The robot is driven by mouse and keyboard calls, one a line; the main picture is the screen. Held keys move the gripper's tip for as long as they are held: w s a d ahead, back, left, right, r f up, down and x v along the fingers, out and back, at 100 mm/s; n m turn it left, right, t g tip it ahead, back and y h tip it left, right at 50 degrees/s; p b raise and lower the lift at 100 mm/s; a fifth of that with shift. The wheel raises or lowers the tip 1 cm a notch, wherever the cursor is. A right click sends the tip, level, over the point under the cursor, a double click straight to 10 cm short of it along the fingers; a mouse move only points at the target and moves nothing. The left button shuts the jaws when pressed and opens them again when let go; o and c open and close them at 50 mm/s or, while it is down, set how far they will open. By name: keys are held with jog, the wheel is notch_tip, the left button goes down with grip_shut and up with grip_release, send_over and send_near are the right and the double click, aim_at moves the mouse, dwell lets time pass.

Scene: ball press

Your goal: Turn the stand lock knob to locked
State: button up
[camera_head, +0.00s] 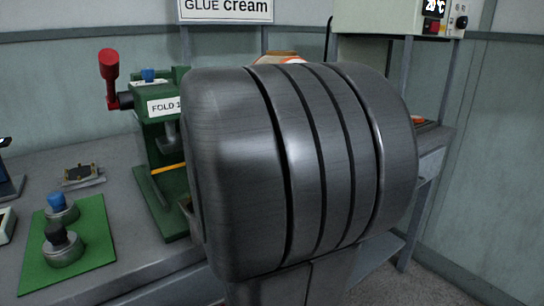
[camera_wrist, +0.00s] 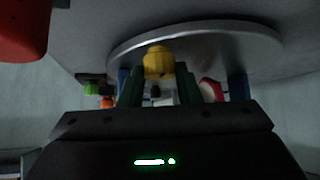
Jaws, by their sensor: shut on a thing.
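In the wrist view, my gripper (camera_wrist: 158,78) points at a round grey metal plate. A yellow knob (camera_wrist: 158,60) sits between its fingers at the plate's near edge, and the gripper is shut on it. This looks like the stand lock knob, but no lock marking is readable, so I cannot tell its setting. In the head view, a large dark grey part of my arm fills the middle and hides the gripper and the knob.
In the head view, a green press (camera_head: 160,135) with a red handle stands left of my arm. A green mat (camera_head: 90,265) with two capped metal pieces lies at lower left. In the wrist view, a red object (camera_wrist: 22,28) is close at upper left.

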dwell(0.5)
jog(key=o, duration=1)
jog(key=p+v, duration=0.4)
jog(key=v, duration=0.9)
jog(key=shift+s+a+r, duration=0.15)
jog(key=shift+a+r, duration=0.1)
jog(key=shift+a, duration=0.05)
jog(key=b+x, duration=0.4)
jog(key=x, duration=0.9)
jog(key=shift+d+f, duration=0.3)
jog(key=shift+w, duration=0.2)
